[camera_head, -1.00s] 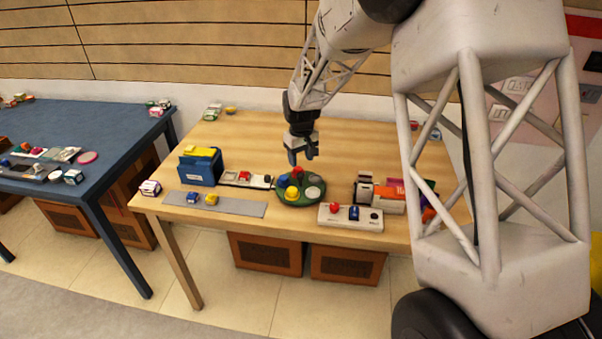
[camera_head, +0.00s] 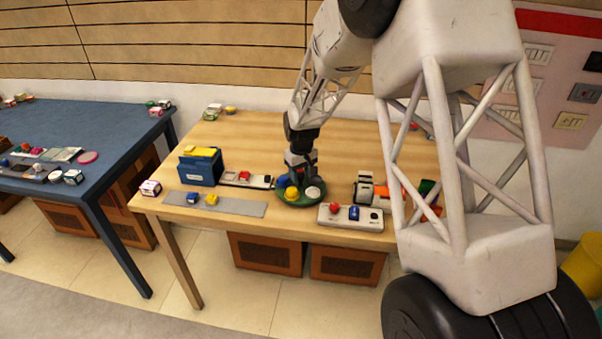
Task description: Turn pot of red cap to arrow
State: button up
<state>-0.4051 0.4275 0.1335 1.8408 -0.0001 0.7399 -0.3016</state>
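A round green tray (camera_head: 292,204) stands on the wooden table near its front middle. On it I see a yellow cap (camera_head: 291,193), a blue cap (camera_head: 282,181) and a pale grey cap (camera_head: 313,192). My gripper (camera_head: 299,177) is over the back part of the tray, pointing down. It covers the place of the red cap, which is hidden now. Its fingers are too small and dark to tell whether they are open or shut. I cannot make out an arrow.
A white box (camera_head: 350,219) with a red and a blue knob stands right of the tray. A white strip with a red piece (camera_head: 245,178) and a blue bin (camera_head: 201,166) are on the left. A grey mat (camera_head: 235,207) lies in front. The table's back middle is clear.

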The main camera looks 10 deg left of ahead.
grip_shut()
jog(key=shift+n, duration=1.5)
jog(key=shift+w+n, duration=0.1)
jog(key=shift+n, duration=2)
jog(key=shift+w+n, duration=0.1)
jog(key=shift+n, duration=2.9)
jog(key=shift+r+n, duration=0.1)
jog(key=shift+n, duration=0.5)
jog(key=shift+o, duration=0.8)
grip_release()
